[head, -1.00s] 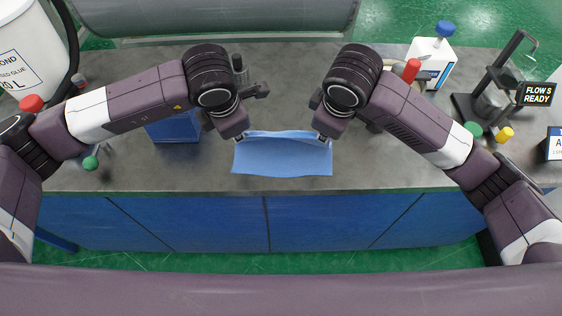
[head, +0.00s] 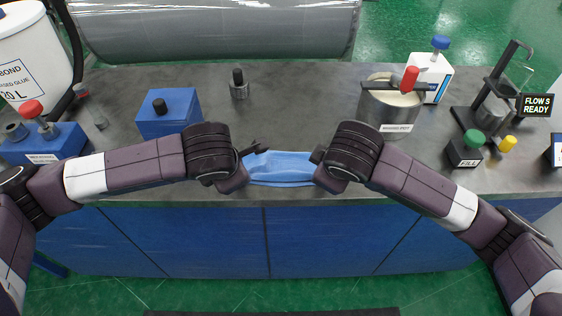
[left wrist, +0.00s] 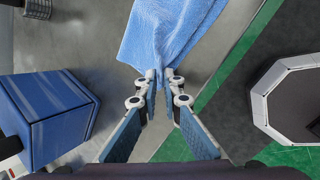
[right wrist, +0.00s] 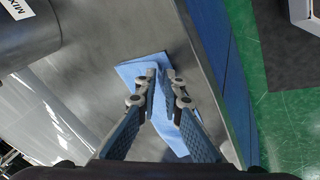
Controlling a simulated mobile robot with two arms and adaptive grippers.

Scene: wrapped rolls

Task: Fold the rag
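The light blue rag (head: 280,170) lies near the front edge of the grey counter, between my two grippers. It shows as a short, wide strip in the head view. My left gripper (left wrist: 161,78) is shut on one corner of the rag, which bunches between the fingertips and spreads out beyond them in the left wrist view (left wrist: 172,30). My right gripper (right wrist: 161,74) is shut on the opposite corner; part of the rag shows beside and behind its fingers in the right wrist view (right wrist: 134,72).
A blue box (head: 168,112) with a black knob stands behind my left arm. A metal pot (head: 388,108) stands behind my right wrist. A small dark knobbed cylinder (head: 239,86) stands at the back. The counter (head: 290,110) behind the rag is clear.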

